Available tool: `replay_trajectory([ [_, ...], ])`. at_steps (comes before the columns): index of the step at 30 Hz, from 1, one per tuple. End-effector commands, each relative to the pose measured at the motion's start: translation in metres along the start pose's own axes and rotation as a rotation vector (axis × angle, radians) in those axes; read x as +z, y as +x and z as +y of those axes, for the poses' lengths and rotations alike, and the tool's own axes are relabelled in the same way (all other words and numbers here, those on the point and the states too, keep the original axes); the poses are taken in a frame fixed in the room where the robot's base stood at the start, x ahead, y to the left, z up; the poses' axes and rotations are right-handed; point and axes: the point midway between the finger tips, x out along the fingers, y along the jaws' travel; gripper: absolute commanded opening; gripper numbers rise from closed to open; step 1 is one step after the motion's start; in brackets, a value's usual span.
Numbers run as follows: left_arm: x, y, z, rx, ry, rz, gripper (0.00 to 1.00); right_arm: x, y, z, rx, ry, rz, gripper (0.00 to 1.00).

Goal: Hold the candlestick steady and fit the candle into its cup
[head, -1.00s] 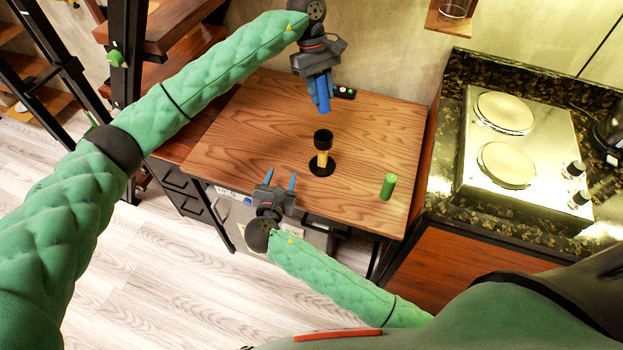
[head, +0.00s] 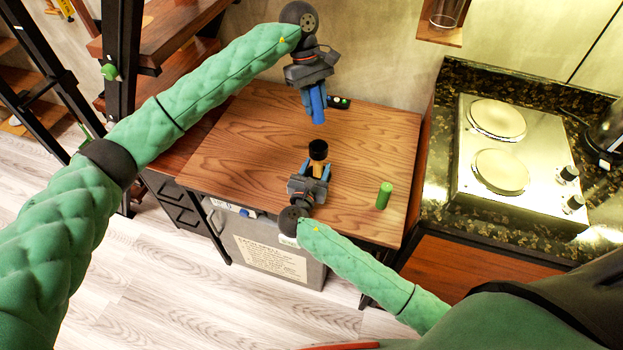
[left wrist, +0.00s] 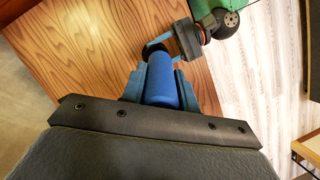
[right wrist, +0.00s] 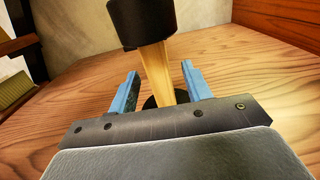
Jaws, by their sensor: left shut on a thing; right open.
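The candlestick stands upright on the wooden table, with a black cup (head: 318,149), a yellow stem (right wrist: 156,72) and a black base mostly hidden by my right gripper. My right gripper (head: 316,170) is open, with one finger on each side of the stem. The right wrist view shows gaps between the fingers and the stem. My left gripper (head: 316,108) is shut on a blue cylinder, the candle (left wrist: 161,82), and holds it pointing down above the table, beyond the cup in the head view.
A green cylinder (head: 384,195) stands on the table (head: 240,150) to the right. A small dark device with buttons (head: 340,102) lies near the back edge. A hotplate (head: 520,150) is on the counter at the right. The table's left part is clear.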

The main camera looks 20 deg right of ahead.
Motion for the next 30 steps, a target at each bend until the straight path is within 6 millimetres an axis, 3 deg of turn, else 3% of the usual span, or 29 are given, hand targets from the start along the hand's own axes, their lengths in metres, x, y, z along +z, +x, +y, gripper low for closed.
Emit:
replay_trajectory([
  [9,0.0,0.0,0.0,0.0,0.0,0.0,0.07,0.0,0.033,0.0,-0.001,-0.001,-0.001,0.49],
  [20,0.0,0.0,0.0,0.0,0.0,0.0,0.07,0.0,0.037,0.0,0.0,0.0,0.0,0.49],
  [28,0.0,0.0,0.0,0.0,0.0,0.0,0.07,0.0,0.037,0.0,0.0,0.0,0.0,0.0],
  [30,0.0,0.0,0.0,0.0,0.0,0.0,0.07,0.0,0.037,0.0,0.0,0.0,0.0,0.0],
])
